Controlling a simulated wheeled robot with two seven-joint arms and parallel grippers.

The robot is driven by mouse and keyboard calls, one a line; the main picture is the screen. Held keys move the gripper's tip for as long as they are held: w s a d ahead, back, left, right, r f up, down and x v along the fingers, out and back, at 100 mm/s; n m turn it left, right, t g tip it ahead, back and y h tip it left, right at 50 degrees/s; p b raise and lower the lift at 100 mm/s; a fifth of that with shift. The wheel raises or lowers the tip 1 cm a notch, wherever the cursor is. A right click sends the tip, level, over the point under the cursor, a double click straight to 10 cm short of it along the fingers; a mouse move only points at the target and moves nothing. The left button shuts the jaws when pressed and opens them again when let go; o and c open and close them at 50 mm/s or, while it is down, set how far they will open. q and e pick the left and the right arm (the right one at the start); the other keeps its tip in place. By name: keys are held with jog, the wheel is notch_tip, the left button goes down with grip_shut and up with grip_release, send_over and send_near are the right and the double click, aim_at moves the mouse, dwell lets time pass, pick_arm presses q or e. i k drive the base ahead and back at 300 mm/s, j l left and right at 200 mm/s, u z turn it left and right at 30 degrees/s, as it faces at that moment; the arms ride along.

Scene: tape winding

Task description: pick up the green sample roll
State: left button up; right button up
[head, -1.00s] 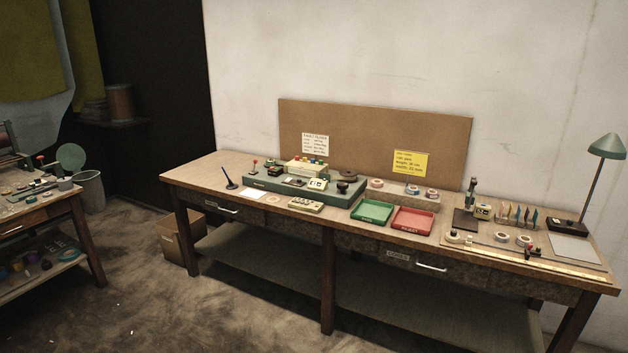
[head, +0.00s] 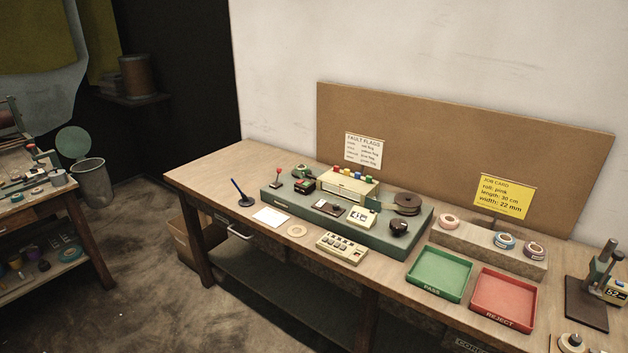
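A small dark green roll-like item (head: 301,171) sits at the back left of the green machine base (head: 345,224) on the long bench; it is too small to tell if it is the sample roll. A green-teal ring (head: 70,253) also lies on the lower shelf of the left bench. On a raised block (head: 487,249) stand a pink roll (head: 448,221), a blue roll (head: 505,241) and a mauve roll (head: 533,250). Neither of my grippers is in view.
A green PASS tray (head: 438,274) and a red REJECT tray (head: 502,300) lie near the bench's front edge. A pale ring (head: 297,231) and a keypad box (head: 341,248) lie left of them. A bin (head: 92,183) stands between the benches. The bench's far left end is bare.

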aim_at(305, 167)
jog(key=i+l+u, duration=0.1)
jog(key=i, duration=0.2)
jog(key=i+j+z, duration=0.15)
jog(key=z, duration=0.3)
jog(key=i+j+z, duration=0.25)
jog(key=z, duration=0.2)
jog(key=i+j+z, duration=0.25)
jog(key=z, duration=0.2)
jog(key=j, duration=0.1)
